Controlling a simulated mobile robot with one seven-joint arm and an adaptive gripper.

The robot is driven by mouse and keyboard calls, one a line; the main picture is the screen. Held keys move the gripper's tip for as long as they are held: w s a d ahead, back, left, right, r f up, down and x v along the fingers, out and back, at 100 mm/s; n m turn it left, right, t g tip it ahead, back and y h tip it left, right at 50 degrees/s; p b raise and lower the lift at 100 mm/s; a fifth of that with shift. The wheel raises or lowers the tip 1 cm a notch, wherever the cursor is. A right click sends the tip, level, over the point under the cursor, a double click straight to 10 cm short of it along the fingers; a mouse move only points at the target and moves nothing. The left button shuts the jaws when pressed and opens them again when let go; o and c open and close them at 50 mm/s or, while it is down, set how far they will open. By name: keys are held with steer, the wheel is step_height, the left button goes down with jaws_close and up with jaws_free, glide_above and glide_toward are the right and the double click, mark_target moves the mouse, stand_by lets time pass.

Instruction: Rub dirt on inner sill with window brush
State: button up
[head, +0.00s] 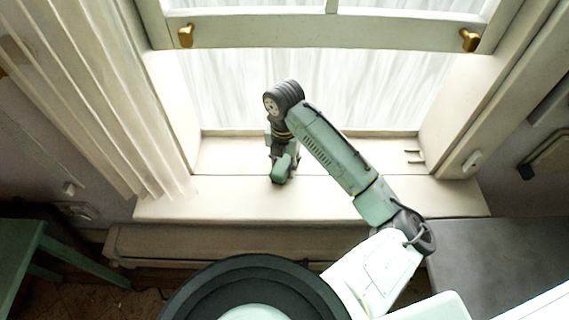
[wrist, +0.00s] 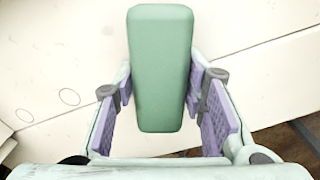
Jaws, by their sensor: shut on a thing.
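The window brush shows as a green block (wrist: 160,70) between the purple finger pads of my gripper (wrist: 160,88) in the wrist view. My gripper is shut on it. In the head view my gripper (head: 284,168) points down over the pale inner sill (head: 375,196), left of its middle. I cannot tell whether the brush touches the sill; its underside is hidden. In the wrist view the sill (wrist: 265,80) shows faint specks and two thin ring outlines at left. No clear dirt patch stands out; the brush and arm cover part of the sill.
A raised sash with brass knobs (head: 186,36) is above the sill. A pale curtain (head: 105,100) hangs at left. A small metal fitting (head: 414,156) sits at the sill's right. A grey surface (head: 500,262) is at lower right, a green table (head: 22,250) at lower left.

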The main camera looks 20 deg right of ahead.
steer(key=shift+w+d, duration=0.25)
steer(key=shift+w, duration=0.55)
steer(key=shift+w, duration=0.1)
steer(key=shift+w+d, duration=0.3)
steer(key=shift+w, duration=0.55)
steer(key=shift+r, duration=0.1)
steer(key=shift+r+p, duration=1.85)
steer(key=shift+r, duration=1.05)
